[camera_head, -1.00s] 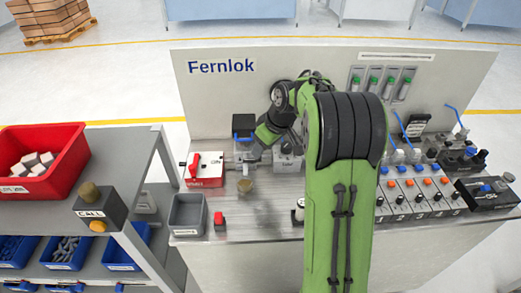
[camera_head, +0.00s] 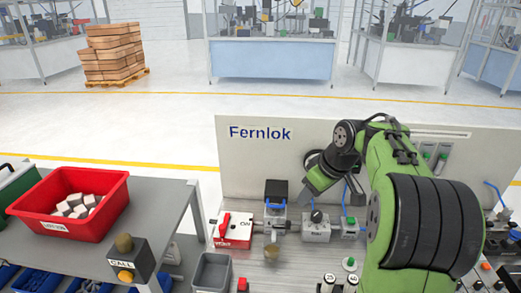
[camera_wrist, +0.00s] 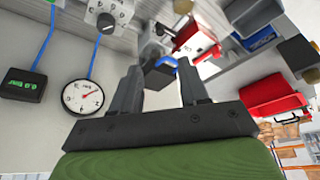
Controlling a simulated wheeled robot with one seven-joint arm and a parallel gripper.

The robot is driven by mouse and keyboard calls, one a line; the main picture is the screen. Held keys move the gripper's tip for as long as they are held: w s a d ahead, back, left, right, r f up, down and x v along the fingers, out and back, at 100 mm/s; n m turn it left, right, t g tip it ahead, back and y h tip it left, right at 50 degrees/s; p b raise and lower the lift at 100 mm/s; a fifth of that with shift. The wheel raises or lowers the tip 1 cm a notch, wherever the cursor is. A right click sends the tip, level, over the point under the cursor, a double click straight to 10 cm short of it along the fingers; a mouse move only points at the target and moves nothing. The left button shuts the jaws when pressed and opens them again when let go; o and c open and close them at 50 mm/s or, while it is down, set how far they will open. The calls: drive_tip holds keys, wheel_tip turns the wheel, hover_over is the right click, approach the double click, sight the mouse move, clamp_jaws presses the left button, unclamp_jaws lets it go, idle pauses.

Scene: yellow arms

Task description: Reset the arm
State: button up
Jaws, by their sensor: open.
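My arm is green with dark joints and rises in front of the workbench in the head view. My gripper (camera_wrist: 160,88) shows in the wrist view as two dark fingers held apart, with nothing between them. In the head view the fingers are hard to make out; the green wrist end (camera_head: 322,172) hangs above the bench, in front of the Fernlok panel (camera_head: 270,165). Behind the fingers in the wrist view lie bench devices, out of focus.
A red bin (camera_head: 108,218) with pale blocks and a call button box (camera_head: 130,262) stand on the side shelf at left. A grey tray (camera_head: 212,272), a red-and-white switch box (camera_head: 233,229) and a dial gauge (camera_wrist: 82,96) are near the bench.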

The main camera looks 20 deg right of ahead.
drive_tip(key=s+a+r+m+h, duration=0.15)
drive_tip(key=s+a+r, duration=0.25)
drive_tip(key=s+a, duration=0.85)
drive_tip(key=s+f+m+t, duration=0.1)
drive_tip(key=s+f+m, duration=0.2)
drive_tip(key=s, duration=0.9)
drive_tip(key=shift+a+f, duration=0.4)
drive_tip(key=shift+f, duration=0.25)
